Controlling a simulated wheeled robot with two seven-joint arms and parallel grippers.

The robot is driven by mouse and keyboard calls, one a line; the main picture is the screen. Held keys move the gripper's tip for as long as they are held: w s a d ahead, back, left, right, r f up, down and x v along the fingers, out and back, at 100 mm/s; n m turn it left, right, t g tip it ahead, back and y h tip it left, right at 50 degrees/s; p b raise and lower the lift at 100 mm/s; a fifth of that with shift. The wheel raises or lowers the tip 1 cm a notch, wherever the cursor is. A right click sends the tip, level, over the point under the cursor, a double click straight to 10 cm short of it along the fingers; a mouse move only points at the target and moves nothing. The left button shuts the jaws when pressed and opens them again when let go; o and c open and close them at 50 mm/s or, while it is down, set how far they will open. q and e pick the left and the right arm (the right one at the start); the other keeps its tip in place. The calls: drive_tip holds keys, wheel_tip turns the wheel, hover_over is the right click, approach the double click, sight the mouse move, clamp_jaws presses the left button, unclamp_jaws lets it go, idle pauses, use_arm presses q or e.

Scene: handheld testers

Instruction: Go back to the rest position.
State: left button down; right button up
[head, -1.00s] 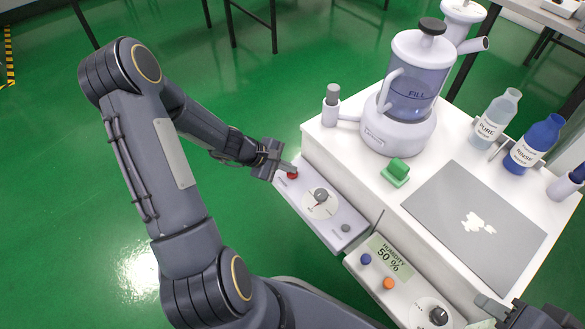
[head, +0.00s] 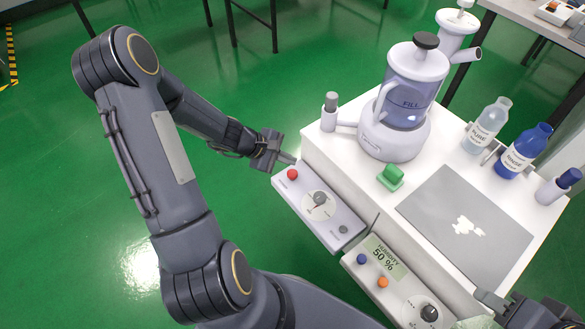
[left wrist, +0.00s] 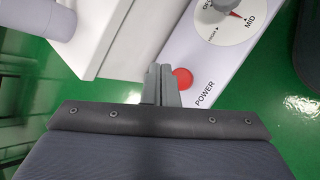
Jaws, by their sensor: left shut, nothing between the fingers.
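My left gripper (head: 289,160) is shut and empty, just above and beside the red power button (head: 292,174) on the left tester panel (head: 335,228). In the left wrist view its closed fingers (left wrist: 161,84) lie beside the red button (left wrist: 182,78), next to the word POWER. I cannot tell from these views how far above the panel the fingertips are. My right gripper (head: 488,300) shows only in part at the lower right edge of the head view, and its fingers are not clear.
A white table (head: 335,150) holds a tank marked FILL (head: 405,95), a green block (head: 391,177), a grey laptop (head: 470,228), a clear bottle (head: 487,125) and a blue bottle (head: 522,152). A humidity tester (head: 400,290) stands in front. Open green floor lies left.

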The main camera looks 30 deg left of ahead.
idle(0.4)
use_arm(q)
drive_tip(key=s+d+r+m, duration=0.2)
drive_tip(key=d+r+m, duration=0.2)
drive_tip(key=r, duration=0.5)
drive_tip(key=s+d+r+m+y, duration=0.1)
drive_tip(key=s+d+r+m, duration=0.1)
drive_tip(key=s+r+m, duration=0.6)
drive_tip(key=s+d+r+m+y, duration=0.2)
drive_tip(key=s+d+r+m, duration=0.15)
drive_tip(key=s, duration=0.75)
wheel_tip(320, 180, up, 30)
drive_tip(key=a+p, duration=0.1)
drive_tip(key=p, duration=2.9)
drive_tip(key=shift+s+r+g+p, duration=0.2)
drive_tip(key=shift+r+g+p, duration=0.05)
drive_tip(key=shift+g+p, duration=0.05)
drive_tip(key=shift+m, duration=0.25)
